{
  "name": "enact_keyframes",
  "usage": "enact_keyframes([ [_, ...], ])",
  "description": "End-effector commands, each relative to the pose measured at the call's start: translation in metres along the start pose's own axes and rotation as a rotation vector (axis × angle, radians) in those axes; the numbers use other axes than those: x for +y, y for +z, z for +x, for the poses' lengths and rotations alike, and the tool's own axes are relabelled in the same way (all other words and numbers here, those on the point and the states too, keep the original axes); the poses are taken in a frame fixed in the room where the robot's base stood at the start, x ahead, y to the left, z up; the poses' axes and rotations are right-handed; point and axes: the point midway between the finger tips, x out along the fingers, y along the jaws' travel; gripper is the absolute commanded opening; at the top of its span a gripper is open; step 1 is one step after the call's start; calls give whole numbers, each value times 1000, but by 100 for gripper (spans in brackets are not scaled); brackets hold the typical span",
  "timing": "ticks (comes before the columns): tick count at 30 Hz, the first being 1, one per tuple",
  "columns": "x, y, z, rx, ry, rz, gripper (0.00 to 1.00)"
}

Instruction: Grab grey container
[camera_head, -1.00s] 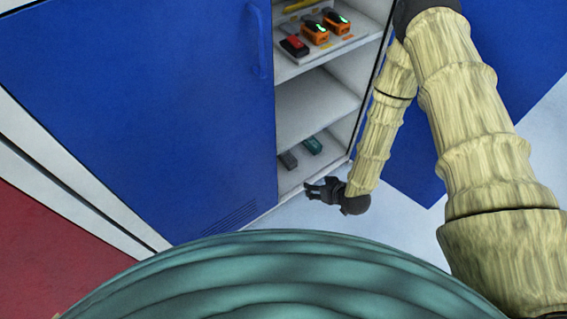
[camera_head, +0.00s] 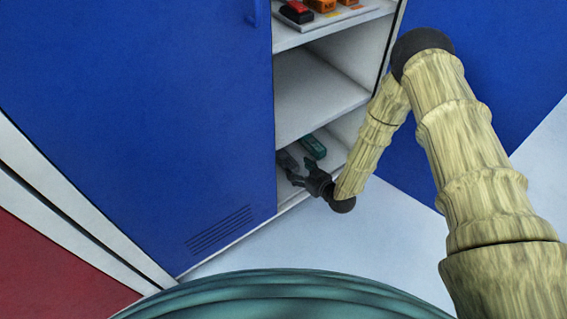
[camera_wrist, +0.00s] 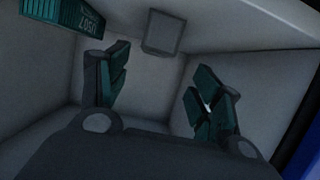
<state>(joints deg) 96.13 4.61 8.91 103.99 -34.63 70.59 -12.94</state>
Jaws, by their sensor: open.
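The grey container (camera_head: 286,159) lies on the bottom shelf of the open blue cabinet, beside a teal container (camera_head: 313,146). My gripper (camera_head: 302,172) is at the front of that shelf and partly covers the grey container. In the wrist view my gripper (camera_wrist: 160,90) is open, with its two dark teal-grey fingers apart and nothing between them. The grey container (camera_wrist: 163,33) shows end-on beyond the fingertips, between their lines. The teal container (camera_wrist: 62,22) is at the upper left.
The blue cabinet door (camera_head: 150,110) stands left of the shelves. The middle shelf (camera_head: 315,95) above is empty. The top visible shelf holds a red-and-black item (camera_head: 297,11) and orange items (camera_head: 325,5). Pale floor (camera_head: 300,240) lies clear in front.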

Motion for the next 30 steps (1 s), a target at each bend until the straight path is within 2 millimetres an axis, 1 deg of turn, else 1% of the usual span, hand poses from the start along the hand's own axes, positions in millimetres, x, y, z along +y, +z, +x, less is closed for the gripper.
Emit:
enact_keyframes([
  [5,0,2,19,2,-1,-1,65],
  [10,0,2,43,1,0,0,65],
  [13,0,1,52,0,0,0,65],
  [20,2,1,61,0,0,0,65],
  [27,7,0,85,0,0,0,65],
  [30,7,0,98,0,-1,0,65],
])
